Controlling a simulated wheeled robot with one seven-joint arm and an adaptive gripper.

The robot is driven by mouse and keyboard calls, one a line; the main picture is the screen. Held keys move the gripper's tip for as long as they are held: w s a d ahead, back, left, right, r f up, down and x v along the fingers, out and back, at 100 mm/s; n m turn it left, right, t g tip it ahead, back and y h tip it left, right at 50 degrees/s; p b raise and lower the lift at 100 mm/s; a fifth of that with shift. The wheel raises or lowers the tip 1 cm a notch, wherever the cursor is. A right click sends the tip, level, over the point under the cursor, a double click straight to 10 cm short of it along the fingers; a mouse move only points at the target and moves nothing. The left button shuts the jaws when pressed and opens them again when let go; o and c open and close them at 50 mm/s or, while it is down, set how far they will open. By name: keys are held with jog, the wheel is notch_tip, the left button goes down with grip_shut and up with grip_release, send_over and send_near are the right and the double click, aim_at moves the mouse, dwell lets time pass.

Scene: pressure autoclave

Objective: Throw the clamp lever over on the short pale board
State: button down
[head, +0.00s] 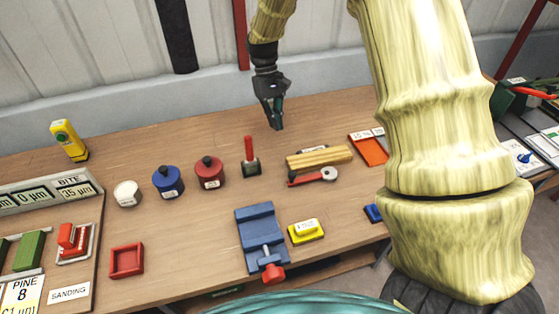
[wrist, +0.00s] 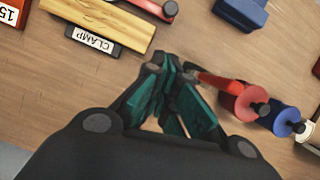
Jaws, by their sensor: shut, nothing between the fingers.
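The short pale board (head: 320,157) lies on the bench right of centre in the head view. It also shows at the upper left of the wrist view (wrist: 115,18), with a black strip labelled CLAMP (wrist: 92,40) along one side. The clamp lever (head: 310,177), red with a round grey end, lies along the board's near side; part of it shows at the wrist view's top edge (wrist: 152,8). My gripper (head: 277,125) is shut and empty above the bench, behind and left of the board, touching neither board nor lever. Its fingers (wrist: 168,68) point down.
An upright red-handled switch (head: 250,160) stands left of the board, with red (head: 209,173) and blue (head: 168,182) jars beyond. A blue vise (head: 258,232) and a yellow block (head: 306,231) are nearer. An orange tray (head: 372,150) lies right. Bench behind the board is clear.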

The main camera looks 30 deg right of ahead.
jog(key=shift+w+f, duration=0.35)
jog(key=shift+f, duration=0.25)
jog(key=shift+f, duration=0.1)
jog(key=p+x, duration=0.3)
jog(key=x, duration=0.7)
jog(key=shift+s+p, duration=0.8)
jog(key=shift+s, duration=0.35)
jog(key=shift+s+a, duration=0.15)
jog(key=shift+s, duration=0.55)
jog(key=shift+s+f, duration=0.1)
